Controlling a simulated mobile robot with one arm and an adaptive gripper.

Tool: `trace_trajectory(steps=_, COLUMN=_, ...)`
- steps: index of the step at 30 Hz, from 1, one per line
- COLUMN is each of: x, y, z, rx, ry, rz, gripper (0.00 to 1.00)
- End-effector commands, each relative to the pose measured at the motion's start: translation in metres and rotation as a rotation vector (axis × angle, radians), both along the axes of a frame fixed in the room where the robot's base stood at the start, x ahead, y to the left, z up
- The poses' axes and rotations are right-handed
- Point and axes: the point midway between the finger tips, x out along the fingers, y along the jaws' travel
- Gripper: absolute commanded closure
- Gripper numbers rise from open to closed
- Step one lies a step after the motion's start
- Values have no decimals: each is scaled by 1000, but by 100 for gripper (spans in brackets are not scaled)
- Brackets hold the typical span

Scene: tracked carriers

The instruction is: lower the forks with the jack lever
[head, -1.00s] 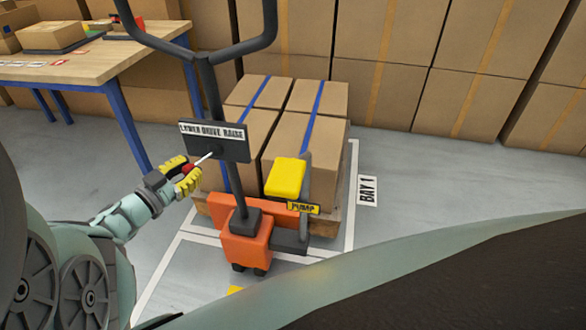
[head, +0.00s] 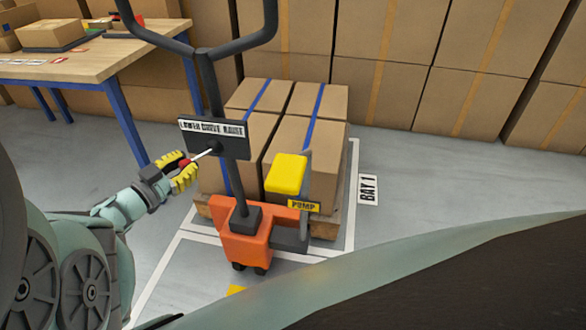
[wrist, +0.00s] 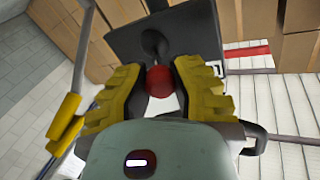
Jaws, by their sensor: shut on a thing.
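The jack lever has a red knob (head: 184,163) on a thin pale rod that runs up to the dark plate (head: 232,141) on the pallet jack's handle. The plate reads LOWER, DRIVE, RAISE. My gripper (head: 183,173) is shut on the red knob, with its yellow fingers on both sides. In the wrist view the knob (wrist: 160,82) sits between the two yellow fingers, below the dark plate. The orange pallet jack (head: 246,246) stands in front of a pallet loaded with cartons (head: 308,150). The forks are hidden under the load.
A wooden table (head: 110,52) with blue legs stands at the back left. Stacked cartons (head: 450,50) line the back. White lines and a BAY 1 label (head: 367,189) mark the floor.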

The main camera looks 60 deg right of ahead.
Motion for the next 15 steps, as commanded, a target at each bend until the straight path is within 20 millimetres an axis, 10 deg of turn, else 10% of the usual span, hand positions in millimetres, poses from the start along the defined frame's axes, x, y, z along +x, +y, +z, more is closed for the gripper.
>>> trace_trajectory(steps=5, x=0, y=-1, z=1, rx=-3, ry=-2, rz=1, gripper=100)
trace_trajectory(steps=6, x=1, y=-1, z=1, rx=-3, ry=-2, rz=1, gripper=76)
trace_trajectory(steps=15, x=0, y=-1, z=0, rx=-1, ry=0, rz=0, gripper=45)
